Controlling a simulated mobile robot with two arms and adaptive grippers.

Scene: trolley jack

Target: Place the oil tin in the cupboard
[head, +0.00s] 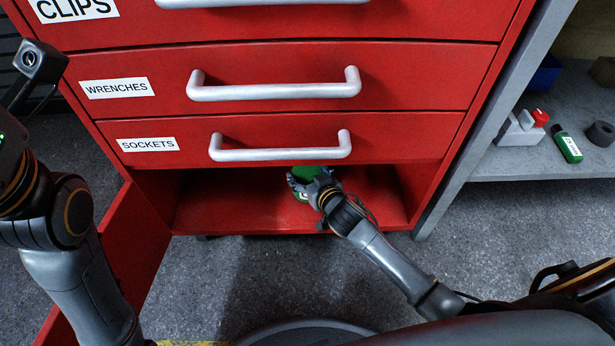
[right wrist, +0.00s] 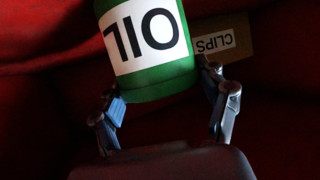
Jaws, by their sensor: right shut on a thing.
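The green oil tin (head: 303,173) is inside the low open cupboard (head: 235,207) under the drawers of the red cabinet. In the right wrist view the tin (right wrist: 150,75) shows its white OIL label upside down. My right gripper (head: 312,180) reaches into the cupboard and is shut on the tin; one finger shows on each side of it in the right wrist view (right wrist: 165,105). Whether the tin touches the cupboard floor I cannot tell. My left arm shows at the left edge of the head view, but its fingers are not in view.
A cardboard box labelled CLIPS (right wrist: 225,42) stands behind the tin in the cupboard. The cupboard's red door (head: 110,265) hangs open at the left. Drawer handles (head: 280,147) jut out above the opening. A grey shelf (head: 535,163) at the right holds a green bottle (head: 567,146) and other items.

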